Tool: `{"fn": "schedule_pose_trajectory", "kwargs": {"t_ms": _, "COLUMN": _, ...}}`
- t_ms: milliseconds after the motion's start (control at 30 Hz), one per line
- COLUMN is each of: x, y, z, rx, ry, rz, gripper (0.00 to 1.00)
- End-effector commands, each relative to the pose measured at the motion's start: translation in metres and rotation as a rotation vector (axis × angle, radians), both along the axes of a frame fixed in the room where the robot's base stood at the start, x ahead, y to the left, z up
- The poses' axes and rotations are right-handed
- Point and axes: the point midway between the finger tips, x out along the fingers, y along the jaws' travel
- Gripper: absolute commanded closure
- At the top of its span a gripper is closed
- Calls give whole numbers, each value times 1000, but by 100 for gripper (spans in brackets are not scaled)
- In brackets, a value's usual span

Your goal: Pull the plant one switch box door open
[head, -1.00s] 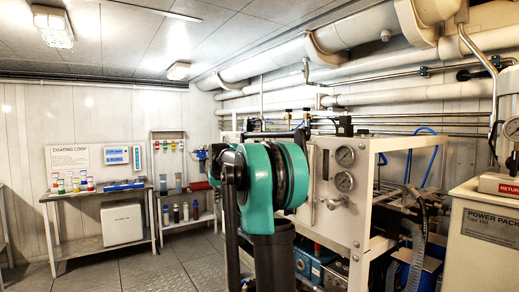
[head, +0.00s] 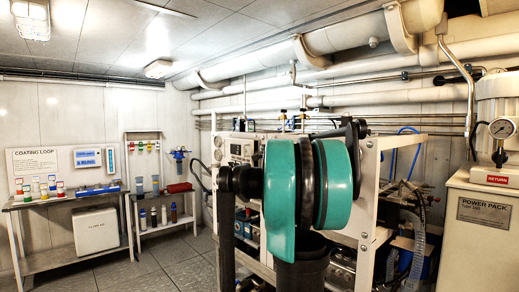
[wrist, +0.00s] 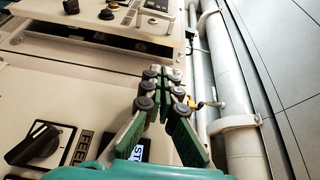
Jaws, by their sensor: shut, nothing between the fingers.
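My gripper (wrist: 166,78) shows in the wrist view with green fingers and dark round joints; its tips are together and nothing is between them. It is in front of a cream panel (wrist: 75,80). A black rotary switch (wrist: 35,145) sits on the panel at the lower left, and a dark label with white letters is partly hidden behind the fingers. A cream box part (wrist: 75,35) with small knobs stands out near the top. I cannot tell which part is the plant one switch box door. In the head view my teal arm hides the gripper and much of the equipment frame.
Pale pipes (wrist: 240,130) run close to the right of the gripper in the wrist view. In the head view a power pack (head: 483,235) stands at the right, and a bench (head: 75,198) with bottles is at the left. Floor (head: 150,272) shows clear at lower left.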

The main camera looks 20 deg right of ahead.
Motion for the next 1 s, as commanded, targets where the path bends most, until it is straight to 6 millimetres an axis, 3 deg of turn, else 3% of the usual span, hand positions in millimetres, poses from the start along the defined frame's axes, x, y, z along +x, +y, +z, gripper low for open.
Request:
{"fn": "schedule_pose_trajectory", "kwargs": {"t_ms": 167, "x": 12, "y": -3, "z": 1, "rx": 8, "ry": -4, "rz": -3, "gripper": 100}}
{"fn": "schedule_pose_trajectory", "kwargs": {"t_ms": 600, "x": 80, "y": -8, "z": 1, "rx": 6, "ry": -3, "rz": -2, "gripper": 100}}
{"fn": "schedule_pose_trajectory", "kwargs": {"t_ms": 800, "x": 96, "y": -9, "z": 1, "rx": 6, "ry": -3, "rz": -2, "gripper": 100}}
{"fn": "schedule_pose_trajectory", "kwargs": {"t_ms": 1000, "x": 99, "y": -10, "z": 0, "rx": 6, "ry": -3, "rz": -2, "gripper": 100}}
